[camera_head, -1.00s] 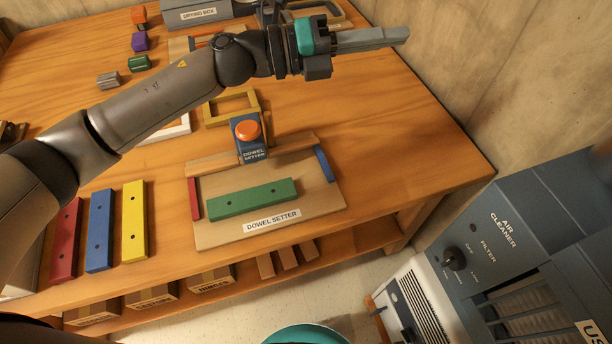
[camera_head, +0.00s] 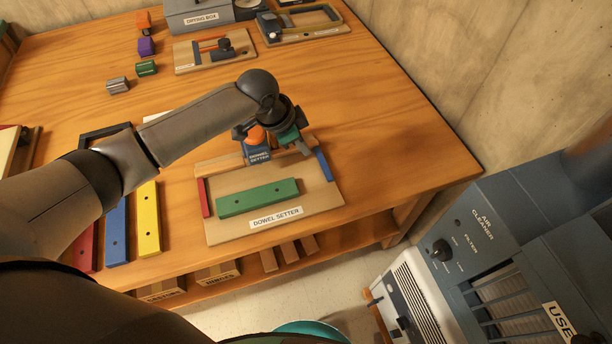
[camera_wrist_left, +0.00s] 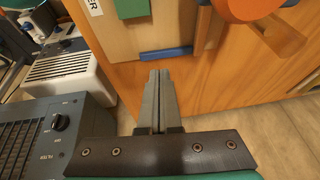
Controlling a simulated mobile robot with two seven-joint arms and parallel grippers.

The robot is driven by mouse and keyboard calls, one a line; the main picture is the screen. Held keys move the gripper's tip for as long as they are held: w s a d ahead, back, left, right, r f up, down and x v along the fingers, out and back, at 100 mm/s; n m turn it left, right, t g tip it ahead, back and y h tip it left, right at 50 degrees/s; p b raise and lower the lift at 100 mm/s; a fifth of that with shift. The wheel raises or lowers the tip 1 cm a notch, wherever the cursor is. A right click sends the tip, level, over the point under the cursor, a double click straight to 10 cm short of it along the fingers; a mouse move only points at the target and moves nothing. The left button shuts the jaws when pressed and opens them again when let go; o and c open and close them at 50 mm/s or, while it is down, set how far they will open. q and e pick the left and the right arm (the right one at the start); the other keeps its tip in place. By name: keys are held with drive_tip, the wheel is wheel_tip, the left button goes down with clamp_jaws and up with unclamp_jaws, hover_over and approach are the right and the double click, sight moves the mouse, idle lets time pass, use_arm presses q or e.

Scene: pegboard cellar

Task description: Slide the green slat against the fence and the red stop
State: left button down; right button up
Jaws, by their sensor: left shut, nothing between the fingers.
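The green slat (camera_head: 257,197) lies flat on the dowel setter board (camera_head: 222,231), near its front. Its left end is close to the red stop (camera_head: 204,198), with a narrow gap. A strip of bare board separates it from the wooden fence (camera_head: 215,167) behind. My left gripper (camera_head: 304,148) is shut and empty above the fence's right part, near the blue stop (camera_head: 324,166), apart from the slat. In the left wrist view, the shut fingers (camera_wrist_left: 159,99) point toward the blue stop (camera_wrist_left: 166,53); only part of the green slat (camera_wrist_left: 132,8) shows. My right gripper is out of view.
The dowel setter head with its orange knob (camera_head: 256,135) stands over the fence, beside my left gripper. Blue (camera_head: 117,232) and yellow (camera_head: 148,219) slats lie left of the board. The table is clear to the right. An air cleaner (camera_head: 470,235) stands at right.

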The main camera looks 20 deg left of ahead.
sight(304, 186)
use_arm(q)
drive_tip(key=shift+g, duration=0.6)
drive_tip(key=b+x, duration=0.1)
drive_tip(key=x, duration=0.2)
drive_tip(key=s+b+x, duration=0.1)
drive_tip(key=x, duration=0.3)
drive_tip(key=s+b+x, duration=0.1)
drive_tip(key=b+x, duration=0.1)
drive_tip(key=x, duration=0.1)
drive_tip(key=shift+s+d+f, duration=0.15)
drive_tip(key=shift+d+f, duration=0.1)
drive_tip(key=shift+f, duration=0.3)
drive_tip(key=s+a, duration=0.1)
drive_tip(key=a, duration=0.1)
drive_tip(key=shift+s+a+r+p, duration=0.25)
drive_tip(key=shift+s+a+p, duration=0.05)
drive_tip(key=shift+s+a, duration=0.3)
drive_tip(key=shift+a, duration=0.1)
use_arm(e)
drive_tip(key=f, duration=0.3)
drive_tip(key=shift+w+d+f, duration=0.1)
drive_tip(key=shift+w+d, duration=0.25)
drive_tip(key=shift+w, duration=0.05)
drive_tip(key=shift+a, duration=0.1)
